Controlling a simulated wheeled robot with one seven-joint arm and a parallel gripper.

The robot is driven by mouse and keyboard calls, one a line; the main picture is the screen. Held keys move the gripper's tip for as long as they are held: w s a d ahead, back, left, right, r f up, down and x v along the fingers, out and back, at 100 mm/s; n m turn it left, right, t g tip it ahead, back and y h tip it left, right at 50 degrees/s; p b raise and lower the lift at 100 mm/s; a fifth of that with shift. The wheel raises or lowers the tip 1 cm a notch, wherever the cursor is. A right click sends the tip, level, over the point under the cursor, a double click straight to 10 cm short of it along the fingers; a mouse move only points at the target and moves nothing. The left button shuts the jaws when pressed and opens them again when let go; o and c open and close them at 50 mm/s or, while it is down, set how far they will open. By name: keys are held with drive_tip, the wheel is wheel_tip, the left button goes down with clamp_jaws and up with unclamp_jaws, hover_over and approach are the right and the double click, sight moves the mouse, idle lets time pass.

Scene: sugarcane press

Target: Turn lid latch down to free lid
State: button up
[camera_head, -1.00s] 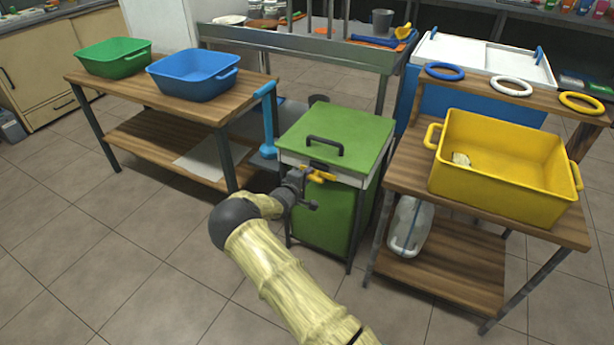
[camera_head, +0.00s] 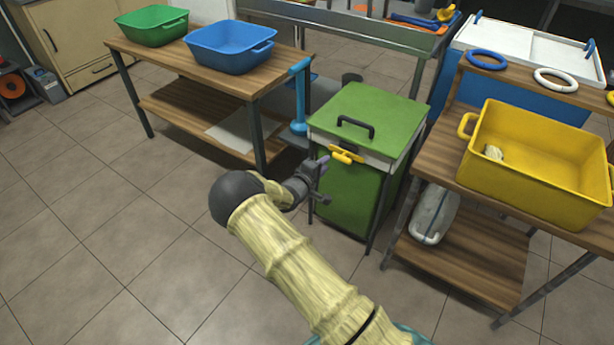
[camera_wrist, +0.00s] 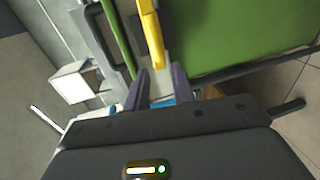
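The green press lid (camera_head: 372,108) lies shut on the green box, with a black handle (camera_head: 356,126) on top. The yellow latch (camera_head: 346,155) is on the box's front, just under the lid's edge, and lies roughly sideways. My gripper (camera_head: 322,163) is just left of and in front of the latch, apart from it. The yellow latch (camera_wrist: 152,35) shows just beyond the fingertips there.
A wooden table with a green tub (camera_head: 152,24) and a blue tub (camera_head: 232,47) stands left. A wooden stand with a yellow crate (camera_head: 535,160) is close on the right. A blue-handled post (camera_head: 299,95) is behind the gripper. The floor (camera_head: 90,230) at front left is clear.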

drive_tip(key=p+v, duration=0.1)
drive_tip(key=v, duration=0.8)
drive_tip(key=shift+s+a+p, duration=0.2)
drive_tip(key=shift+p, duration=0.15)
drive_tip(key=shift+r, duration=0.1)
drive_tip(key=s+d+r+m+g+y, duration=0.35)
drive_tip(key=s+r, duration=0.25)
drive_tip(key=s, duration=0.3)
drive_tip(key=s+d+r+m+g+y+p, duration=0.1)
drive_tip(key=s+d+r+m+g+y, duration=0.3)
drive_tip(key=s, duration=0.6)
drive_tip(key=s+d+r+m+g+y, duration=0.25)
drive_tip(key=s+d+r+m, duration=0.2)
drive_tip(key=s+r, duration=0.35)
wheel_tip(320, 180, up, 27)
drive_tip(key=s+n+p, duration=0.1)
drive_tip(key=p, duration=2.7)
drive_tip(key=shift+d+h, duration=0.2)
drive_tip(key=shift+h, duration=0.2)
